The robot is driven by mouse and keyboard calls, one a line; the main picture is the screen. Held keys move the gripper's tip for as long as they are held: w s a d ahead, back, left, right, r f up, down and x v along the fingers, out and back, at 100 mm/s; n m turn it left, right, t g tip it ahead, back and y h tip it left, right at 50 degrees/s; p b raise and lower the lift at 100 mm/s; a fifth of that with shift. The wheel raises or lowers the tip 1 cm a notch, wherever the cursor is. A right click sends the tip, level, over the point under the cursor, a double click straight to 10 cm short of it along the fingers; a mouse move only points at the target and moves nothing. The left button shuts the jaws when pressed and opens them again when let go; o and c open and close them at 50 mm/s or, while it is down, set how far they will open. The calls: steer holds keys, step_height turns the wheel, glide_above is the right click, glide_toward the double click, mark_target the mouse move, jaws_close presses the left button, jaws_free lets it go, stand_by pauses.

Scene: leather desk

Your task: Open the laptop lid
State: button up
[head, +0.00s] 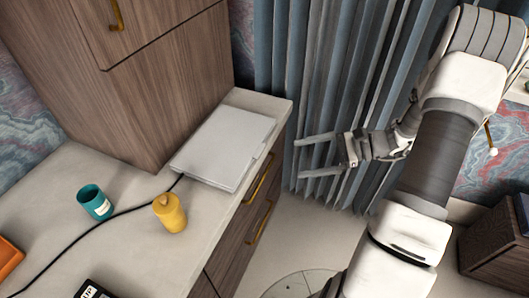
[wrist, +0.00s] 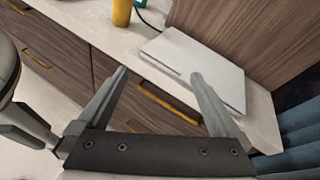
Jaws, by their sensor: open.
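The laptop (head: 222,148) is a flat silver slab on the pale desktop, against the wooden cabinet's side. Its lid is shut. It also shows in the wrist view (wrist: 196,62), beyond my fingertips. My gripper (head: 298,159) is open and empty. It is to the right of the laptop in the head view, out past the desk's front edge, with its two fingers pointing toward the laptop and apart from it. In the wrist view my gripper (wrist: 158,76) has its fingers spread wide, with the drawer fronts behind them.
Drawers with brass handles (head: 258,180) are below the desk edge. Blue curtains (head: 330,70) hang at right.

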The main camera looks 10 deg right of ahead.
steer(key=w+d+f+m+t+b, duration=0.2)
steer(key=d+f+m+t, duration=0.45)
steer(key=f, duration=0.35)
steer(key=r+x, duration=0.1)
steer(key=x, duration=1.6)
steer(key=shift+a+y, duration=0.3)
steer(key=shift+y, duration=0.1)
steer(key=shift+s+r+m, duration=0.1)
steer(key=shift+m, duration=0.15)
jaws_close()
